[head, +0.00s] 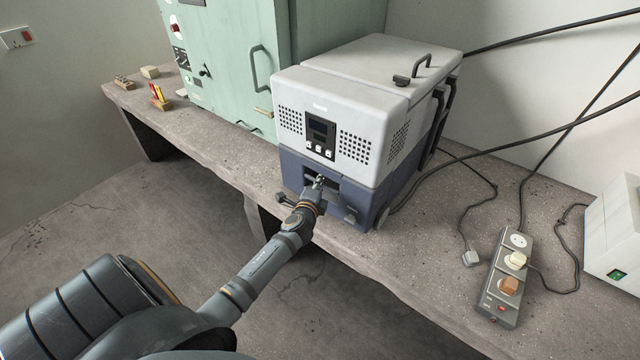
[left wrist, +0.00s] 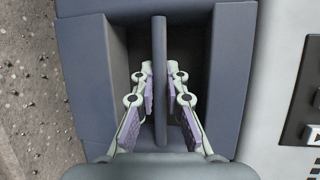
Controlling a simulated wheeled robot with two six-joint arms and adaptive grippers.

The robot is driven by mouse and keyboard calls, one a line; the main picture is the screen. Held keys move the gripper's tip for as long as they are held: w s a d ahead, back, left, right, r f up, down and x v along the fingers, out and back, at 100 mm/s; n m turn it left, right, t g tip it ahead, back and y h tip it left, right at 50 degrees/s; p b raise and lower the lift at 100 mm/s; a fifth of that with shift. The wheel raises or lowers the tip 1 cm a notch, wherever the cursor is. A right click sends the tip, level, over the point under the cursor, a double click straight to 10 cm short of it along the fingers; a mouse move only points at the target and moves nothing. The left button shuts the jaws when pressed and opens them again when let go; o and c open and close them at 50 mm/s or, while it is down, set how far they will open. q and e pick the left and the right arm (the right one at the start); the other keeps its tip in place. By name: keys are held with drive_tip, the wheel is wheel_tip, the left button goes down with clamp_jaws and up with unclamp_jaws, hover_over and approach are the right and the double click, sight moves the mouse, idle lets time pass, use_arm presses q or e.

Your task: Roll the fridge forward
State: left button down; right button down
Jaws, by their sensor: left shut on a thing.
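The fridge (head: 350,95) is a portable box with a white upper body and a blue-grey base, standing on the concrete bench near its front edge. Its front has a dark control panel (head: 320,135) between two vent grilles. Below the panel is a recess with a grip bar, which shows in the left wrist view (left wrist: 160,50). My left gripper (head: 318,182) reaches into this recess. In the left wrist view its fingers (left wrist: 160,95) lie on both sides of the bar, shut on it. My right gripper is in neither view.
A green cabinet (head: 225,60) stands close behind and left of the fridge. A white box (head: 615,230) stands at far right. The bench (head: 400,265) has bare room right of the fridge.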

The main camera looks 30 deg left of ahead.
use_arm(q)
drive_tip(key=shift+s+a+f, duration=0.1)
drive_tip(key=shift+s+f, duration=0.1)
drive_tip(key=shift+f, duration=0.2)
drive_tip(key=c, duration=1.7)
unclamp_jaws()
drive_tip(key=shift+r, duration=0.1)
drive_tip(key=shift+o, duration=0.2)
drive_tip(key=shift+r, duration=0.15)
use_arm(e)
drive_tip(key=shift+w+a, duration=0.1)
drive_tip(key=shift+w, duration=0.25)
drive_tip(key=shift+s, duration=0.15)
use_arm(q)
drive_tip(key=v, duration=1.2)
